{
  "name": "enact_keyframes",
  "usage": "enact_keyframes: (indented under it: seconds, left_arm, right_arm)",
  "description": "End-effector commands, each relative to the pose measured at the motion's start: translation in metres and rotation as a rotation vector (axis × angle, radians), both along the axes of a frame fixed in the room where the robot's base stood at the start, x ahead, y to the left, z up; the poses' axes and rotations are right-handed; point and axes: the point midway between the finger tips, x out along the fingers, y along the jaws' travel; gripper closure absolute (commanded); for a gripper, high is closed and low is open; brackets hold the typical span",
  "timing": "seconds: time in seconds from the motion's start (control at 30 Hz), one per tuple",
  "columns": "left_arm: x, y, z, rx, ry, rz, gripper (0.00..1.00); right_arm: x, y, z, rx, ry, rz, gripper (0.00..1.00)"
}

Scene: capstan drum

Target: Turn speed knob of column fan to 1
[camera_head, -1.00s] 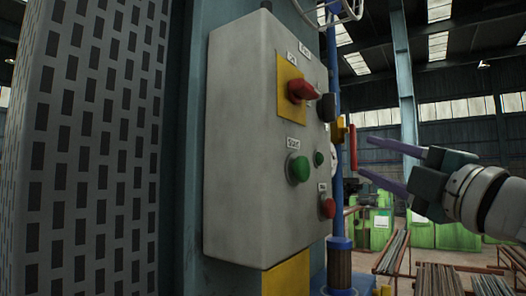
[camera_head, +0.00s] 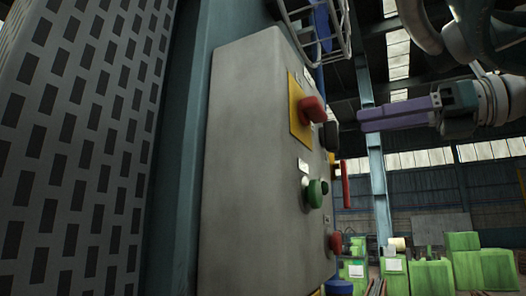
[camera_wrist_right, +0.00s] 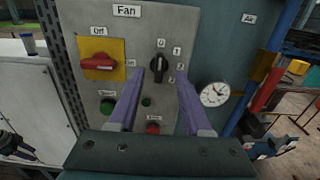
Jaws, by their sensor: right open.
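The grey fan control box (camera_head: 255,165) stands at the centre of the head view, seen at a steep angle. The black speed knob (camera_head: 329,135) is on its front face. In the right wrist view the knob (camera_wrist_right: 160,67) sits upright under the "Fan" label, with small number labels above it and down its right side. My right gripper (camera_head: 362,120) is open, its purple fingers pointing at the panel at about knob height, with a gap before the knob. In the right wrist view the knob shows between the fingertips (camera_wrist_right: 160,76). My left gripper is not in view.
A red switch (camera_wrist_right: 98,62) on a yellow plate is left of the knob. Green buttons (camera_wrist_right: 107,106) and a red button (camera_wrist_right: 153,128) are below. A round gauge (camera_wrist_right: 214,94) is to the right. A wire cage (camera_head: 318,30) hangs above the box.

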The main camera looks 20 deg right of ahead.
Motion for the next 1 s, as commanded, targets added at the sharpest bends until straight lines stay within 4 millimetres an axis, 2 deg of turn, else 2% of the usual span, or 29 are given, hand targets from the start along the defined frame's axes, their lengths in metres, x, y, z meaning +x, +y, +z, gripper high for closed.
enact_keyframes:
  seconds: [0.03,0.2,0.4,0.63,1.0]
  left_arm:
    - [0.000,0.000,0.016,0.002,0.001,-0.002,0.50]
    - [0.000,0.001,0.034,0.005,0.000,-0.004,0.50]
    - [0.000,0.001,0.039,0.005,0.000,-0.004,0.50]
    - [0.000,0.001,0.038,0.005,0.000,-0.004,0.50]
    - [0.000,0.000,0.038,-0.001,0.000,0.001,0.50]
  right_arm:
    - [0.008,0.008,0.008,0.002,0.003,0.005,0.51]
    - [0.027,0.024,0.005,0.002,0.002,0.003,0.51]
    - [0.036,0.031,0.001,0.001,0.000,0.001,0.51]
    - [0.036,0.031,0.000,0.001,0.000,0.001,0.51]
    - [0.036,0.031,0.000,0.001,0.000,0.001,0.93]
